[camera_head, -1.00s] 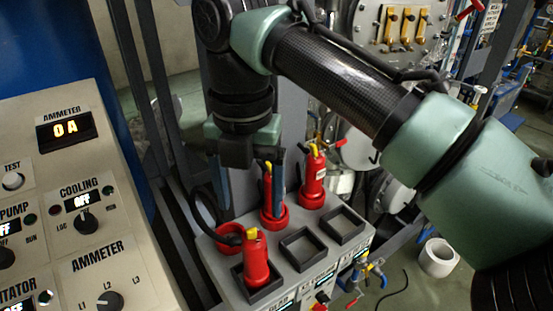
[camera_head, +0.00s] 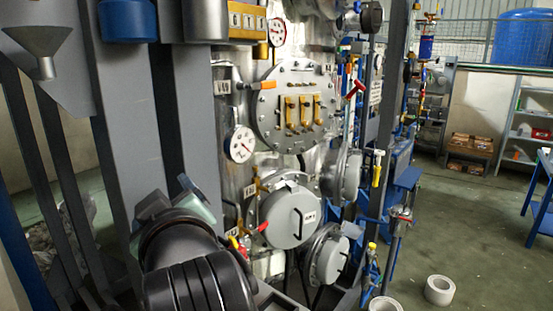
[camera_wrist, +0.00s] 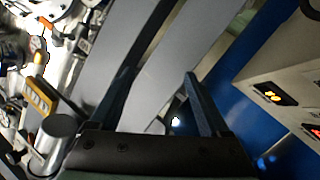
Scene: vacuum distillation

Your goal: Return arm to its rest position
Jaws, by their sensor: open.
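My gripper (camera_wrist: 158,95) shows in the wrist view with its two dark blue fingers spread apart and nothing between them. Behind the fingers are grey steel beams and a blue surface. In the head view, my arm's dark joint and a pale green part rise from the bottom edge at lower left, in front of the vessel. The gripper's fingers cannot be made out clearly in the head view.
The metal vessel with a round bolted flange (camera_head: 292,105), a pressure gauge (camera_head: 240,144) and valves stands close by. A grey beam (camera_head: 130,150) is at left. White rolls (camera_head: 439,290) lie on the floor. The control panel (camera_wrist: 275,92) is right in the wrist view. Open floor lies right.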

